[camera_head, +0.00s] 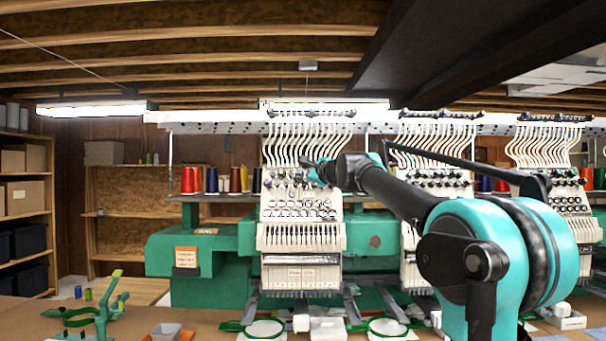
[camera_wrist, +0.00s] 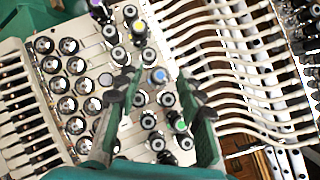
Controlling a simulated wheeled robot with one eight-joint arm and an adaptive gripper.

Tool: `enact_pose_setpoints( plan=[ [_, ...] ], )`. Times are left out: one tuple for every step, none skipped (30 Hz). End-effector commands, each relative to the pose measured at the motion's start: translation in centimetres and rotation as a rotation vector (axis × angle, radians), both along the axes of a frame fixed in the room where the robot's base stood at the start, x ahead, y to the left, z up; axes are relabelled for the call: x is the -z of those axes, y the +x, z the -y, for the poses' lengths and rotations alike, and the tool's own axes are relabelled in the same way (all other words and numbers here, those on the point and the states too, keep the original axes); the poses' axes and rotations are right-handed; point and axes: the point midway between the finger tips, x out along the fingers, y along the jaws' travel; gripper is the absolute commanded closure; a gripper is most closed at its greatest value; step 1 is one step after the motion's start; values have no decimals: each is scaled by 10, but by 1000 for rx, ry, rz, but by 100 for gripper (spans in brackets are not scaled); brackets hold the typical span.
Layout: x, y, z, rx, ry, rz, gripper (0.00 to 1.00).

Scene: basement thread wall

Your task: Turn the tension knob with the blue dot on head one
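Head one appears to be the cream embroidery head (camera_head: 300,240) at the left in the head view, with rows of small knobs on its upper face. In the wrist view, the knob with the blue dot (camera_wrist: 157,76) lies between the tips of my gripper (camera_wrist: 158,84). The two green fingers with dark tips are open, one to each side of it, with a gap showing on both sides. I cannot tell how deep the tips reach. In the head view, my gripper (camera_head: 318,173) is at the head's upper right, and my wrist hides some knobs.
White curved thread tubes (camera_wrist: 240,75) run right of the right finger. A second head (camera_head: 410,240) stands to the right behind my arm.

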Motion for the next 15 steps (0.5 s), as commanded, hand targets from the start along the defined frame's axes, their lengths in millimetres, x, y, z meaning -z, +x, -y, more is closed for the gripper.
enact_pose_setpoints(
  plan=[
    [0, 0, 0, 0, 0, 0, 72],
    [0, 0, 0, 0, 0, 0, 76],
    [0, 0, 0, 0, 0, 0, 81],
    [0, 0, 0, 0, 0, 0, 84],
    [0, 0, 0, 0, 0, 0, 88],
    [0, 0, 0, 0, 0, 0, 93],
    [0, 0, 0, 0, 0, 0, 97],
    [0, 0, 0, 0, 0, 0, 100],
    [0, 0, 0, 0, 0, 0, 100],
    [0, 0, 0, 0, 0, 0, 100],
    [0, 0, 0, 0, 0, 0, 100],
    [0, 0, 0, 0, 0, 0, 100],
    [0, 0, 0, -1, -1, 0, 100],
    [0, 0, 0, -1, -2, 0, 100],
    [0, 0, 0, -2, -6, 0, 100]
  ],
)
